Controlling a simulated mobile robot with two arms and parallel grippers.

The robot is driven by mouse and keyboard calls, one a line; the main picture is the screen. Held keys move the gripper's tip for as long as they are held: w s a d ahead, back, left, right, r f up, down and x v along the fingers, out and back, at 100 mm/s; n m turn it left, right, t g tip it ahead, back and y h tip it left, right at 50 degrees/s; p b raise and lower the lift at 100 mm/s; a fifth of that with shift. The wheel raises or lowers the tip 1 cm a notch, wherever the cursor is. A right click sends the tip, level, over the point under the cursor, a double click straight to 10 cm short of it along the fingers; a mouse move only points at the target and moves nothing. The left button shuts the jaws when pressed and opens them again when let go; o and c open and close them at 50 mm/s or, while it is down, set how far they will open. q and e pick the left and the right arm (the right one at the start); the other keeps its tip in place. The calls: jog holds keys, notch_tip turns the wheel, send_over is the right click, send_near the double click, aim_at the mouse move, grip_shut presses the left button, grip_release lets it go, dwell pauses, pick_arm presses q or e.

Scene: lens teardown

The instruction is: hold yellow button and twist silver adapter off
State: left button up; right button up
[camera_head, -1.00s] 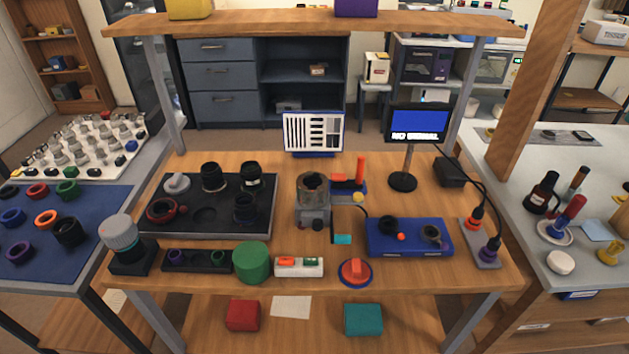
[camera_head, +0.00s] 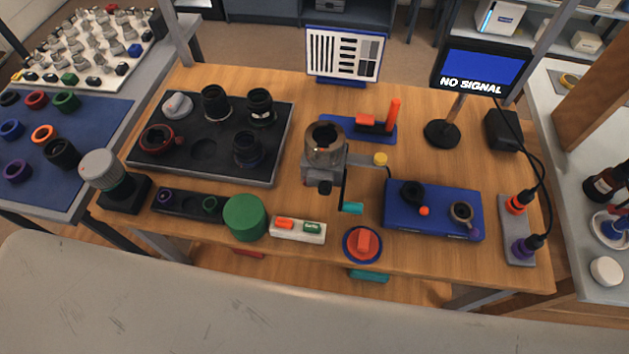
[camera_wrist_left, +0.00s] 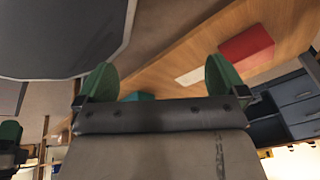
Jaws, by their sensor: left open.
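A silver adapter (camera_head: 325,137), a wide metal ring with a dark bore, sits upright on a grey stand in the middle of the table in the head view. A yellow button (camera_head: 380,159) is just right of it, at the end of a grey arm from the stand. My left gripper (camera_wrist_left: 160,78) shows only in the left wrist view. Its green fingers are wide apart with nothing between them, low near the table's lower shelf. A green finger with a dark bracket at that view's left edge looks like my right gripper; its state is unclear.
A black tray (camera_head: 190,176) with lens parts lies left of the stand. A blue case (camera_head: 405,222) lies to its right. A green cylinder (camera_head: 245,218) and a red-blue knob (camera_head: 363,244) stand at the front edge. A red block (camera_wrist_left: 247,45) lies on the lower shelf.

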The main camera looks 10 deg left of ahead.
aim_at(327, 126)
pick_arm(q)
jog(key=w+d+r+m+t+h, duration=0.35)
jog(key=w+d+r+m, duration=0.3)
jog(key=d+r, duration=0.55)
jog(key=s+d+r+m+t+h, duration=0.1)
jog(key=d+r+h, duration=0.1)
jog(key=d+r, duration=0.35)
jog(key=d+r+m+t+h, duration=0.1)
jog(key=d+r+t, duration=0.1)
jog(key=r, duration=0.6)
jog(key=s+d+r+m+t+h, duration=0.1)
jog(key=d+r+m+h, duration=0.1)
jog(key=d+r, duration=0.35)
jog(key=w+a+r+n+t+y, duration=0.3)
jog(key=w+a+r+n+y, duration=0.2)
jog(key=w+r+n, duration=0.35)
jog(key=w+a+r+n+t+y, duration=0.45)
jog(key=r+n, duration=0.45)
jog(key=r, duration=0.3)
jog(key=shift+g, duration=0.5)
jog(key=w, duration=1.2)
jog(key=shift+a+f, duration=0.2)
jog(key=shift+f, duration=0.05)
jog(key=shift+s, duration=0.1)
jog(key=shift+c, duration=0.5)
